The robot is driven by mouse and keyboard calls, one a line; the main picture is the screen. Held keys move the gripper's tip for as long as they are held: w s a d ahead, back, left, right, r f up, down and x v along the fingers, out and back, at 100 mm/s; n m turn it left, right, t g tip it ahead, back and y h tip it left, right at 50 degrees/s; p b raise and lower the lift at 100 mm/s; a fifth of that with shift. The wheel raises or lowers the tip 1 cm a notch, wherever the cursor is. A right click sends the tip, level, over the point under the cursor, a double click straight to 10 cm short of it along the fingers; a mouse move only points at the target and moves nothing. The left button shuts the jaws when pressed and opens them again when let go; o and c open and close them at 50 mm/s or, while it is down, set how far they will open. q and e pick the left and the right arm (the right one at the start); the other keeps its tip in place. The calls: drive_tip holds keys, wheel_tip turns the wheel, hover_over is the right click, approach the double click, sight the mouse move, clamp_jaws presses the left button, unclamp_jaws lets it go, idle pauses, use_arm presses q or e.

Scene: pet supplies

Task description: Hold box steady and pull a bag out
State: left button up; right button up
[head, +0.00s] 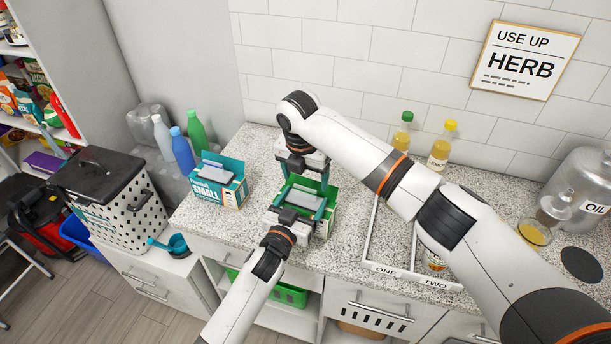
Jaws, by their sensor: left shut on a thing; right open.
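A green box (329,194) with an open top stands on the speckled counter, with grey bags (304,201) showing in its opening. My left gripper (296,213) reaches in from the front and is shut on the green box, covering much of its near side. My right gripper (303,174) is open above the back of the box, its fingers pointing down; whether they touch a bag cannot be told. A second box (231,193), teal and marked SMALL, stands to the left with a grey bag on top.
A white divided tray (373,226) marked ONE and TWO lies to the right, partly behind my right arm. Bottles (441,146) and an oil container (582,184) stand farther right. Green (196,130) and blue (182,148) bottles stand behind the SMALL box.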

use_arm(q)
drive_tip(key=shift+d+r, duration=0.1)
drive_tip(key=shift+d, duration=0.05)
use_arm(e)
wheel_tip(320, 180, up, 11)
drive_tip(key=s, duration=0.1)
drive_tip(key=shift+s+a+r, duration=0.15)
drive_tip(key=shift+s+a, duration=0.1)
drive_tip(key=shift+a, duration=0.05)
use_arm(q)
drive_tip(key=o, duration=1.3)
